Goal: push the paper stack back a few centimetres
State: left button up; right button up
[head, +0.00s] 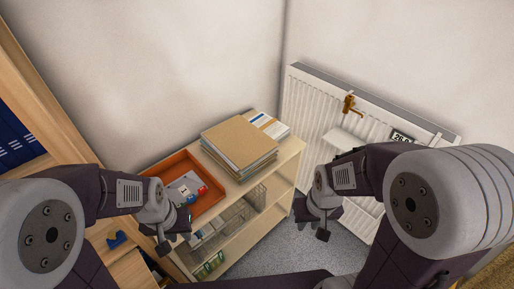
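The paper stack (240,144) lies on top of a light wooden shelf unit (290,152), with a tan-brown sheet or folder uppermost and layered edges at its front. It sits in the back half of the top, to the right of the orange tray. My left gripper (174,243) hangs in front of the tray, to the lower left of the stack and apart from it. It looks open and empty. My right gripper (311,230) is to the lower right of the stack, beyond the shelf's right side. It also looks open and empty.
An orange tray (161,168) with small items stands left of the stack. White and blue papers (268,124) lie behind it, near the wall. Wire baskets (232,218) sit on the shelf below.

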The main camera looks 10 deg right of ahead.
aim_at(239, 146)
jog(key=i+l+z, duration=0.4)
jog(key=i+l, duration=0.45)
jog(key=l, duration=0.15)
